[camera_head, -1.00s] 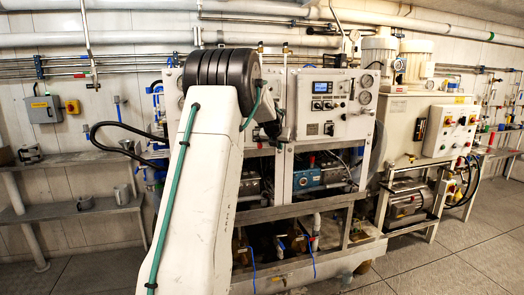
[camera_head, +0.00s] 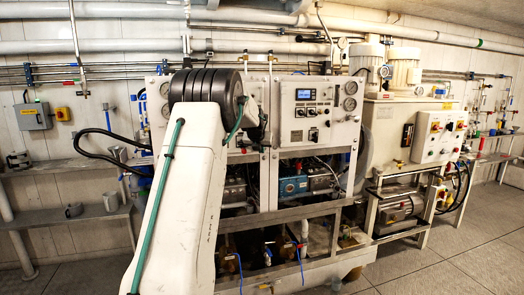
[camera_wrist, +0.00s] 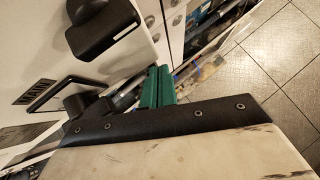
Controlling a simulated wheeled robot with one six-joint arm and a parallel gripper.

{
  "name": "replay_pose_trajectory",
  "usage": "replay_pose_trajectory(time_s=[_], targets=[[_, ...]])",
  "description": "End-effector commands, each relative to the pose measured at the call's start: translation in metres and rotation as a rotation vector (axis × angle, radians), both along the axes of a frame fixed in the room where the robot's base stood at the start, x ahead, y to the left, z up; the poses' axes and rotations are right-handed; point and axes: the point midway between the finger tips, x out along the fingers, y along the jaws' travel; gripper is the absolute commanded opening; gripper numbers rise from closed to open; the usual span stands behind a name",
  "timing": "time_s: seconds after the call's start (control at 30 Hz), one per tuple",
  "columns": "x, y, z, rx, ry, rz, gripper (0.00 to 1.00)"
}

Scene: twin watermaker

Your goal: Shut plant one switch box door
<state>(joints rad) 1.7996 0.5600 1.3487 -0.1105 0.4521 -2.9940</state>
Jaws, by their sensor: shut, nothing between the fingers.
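My gripper shows in the wrist view as green fingers (camera_wrist: 156,86), shut with nothing between them. They are close to a white panel (camera_wrist: 135,60) with a black knob-like part (camera_wrist: 103,28), a black handle (camera_wrist: 62,92) and a dark label plate (camera_wrist: 33,92). Contact cannot be told. In the head view my arm hides the gripper in front of the left part of the white control panels. A grey switch box (camera_head: 32,116) is on the left wall and a cream switch box (camera_head: 440,135) is at the right. Which one is plant one's, and its door position, cannot be told.
The white instrument panel (camera_head: 325,130) stands above a metal frame with pumps.

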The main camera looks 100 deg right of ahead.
Motion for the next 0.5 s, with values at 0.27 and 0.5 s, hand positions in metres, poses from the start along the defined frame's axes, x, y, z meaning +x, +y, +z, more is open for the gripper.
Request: replay_pose_trajectory(time_s=[0.27,0.5], targets=[[0.008,0.032,0.035,-0.003,0.001,-0.001,0.00],[0.004,0.050,0.053,-0.004,0.001,-0.013,0.00]])
